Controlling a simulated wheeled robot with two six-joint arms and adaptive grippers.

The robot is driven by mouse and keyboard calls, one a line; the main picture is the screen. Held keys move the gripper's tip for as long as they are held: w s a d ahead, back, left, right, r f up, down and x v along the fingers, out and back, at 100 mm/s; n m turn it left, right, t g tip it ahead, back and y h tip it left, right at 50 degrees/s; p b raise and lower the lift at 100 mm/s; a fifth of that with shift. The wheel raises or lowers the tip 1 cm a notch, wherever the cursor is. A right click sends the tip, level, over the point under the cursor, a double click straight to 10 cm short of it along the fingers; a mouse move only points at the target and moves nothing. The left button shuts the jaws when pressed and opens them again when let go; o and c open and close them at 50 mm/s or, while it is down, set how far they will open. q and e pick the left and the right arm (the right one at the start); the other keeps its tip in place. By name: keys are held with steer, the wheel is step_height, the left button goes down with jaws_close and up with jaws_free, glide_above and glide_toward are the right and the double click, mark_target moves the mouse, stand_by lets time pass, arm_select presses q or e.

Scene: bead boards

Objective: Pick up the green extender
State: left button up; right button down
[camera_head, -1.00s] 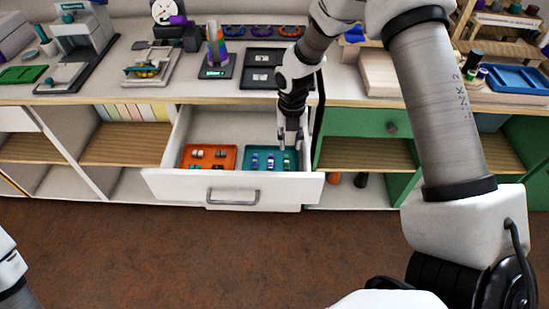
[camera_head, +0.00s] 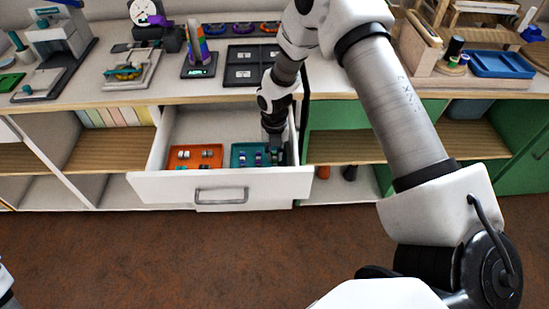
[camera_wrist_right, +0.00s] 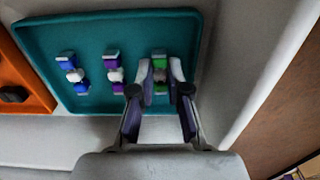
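The green extender (camera_wrist_right: 160,56) lies on a teal tray (camera_wrist_right: 190,22) in the open drawer, rightmost of three extenders. It has green ends and a paler middle that is partly hidden. In the right wrist view, my right gripper (camera_wrist_right: 161,76) has its two fingertips on either side of the extender, close to its middle. I cannot tell whether they touch it. In the head view, my right gripper (camera_head: 272,136) reaches down into the drawer and mostly hides the extender. My left gripper is not in view.
A blue extender (camera_wrist_right: 69,62) and a purple extender (camera_wrist_right: 113,58) lie to the left on the tray. An orange tray (camera_head: 196,157) sits beside it. The drawer's walls (camera_head: 160,145) enclose both trays, with the right wall close to my arm. The counter above holds several other items.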

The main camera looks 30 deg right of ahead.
mark_target(274, 155)
steer(key=shift+r, duration=0.1)
step_height(274, 155, up, 10)
stand_by(0.5)
stand_by(0.9)
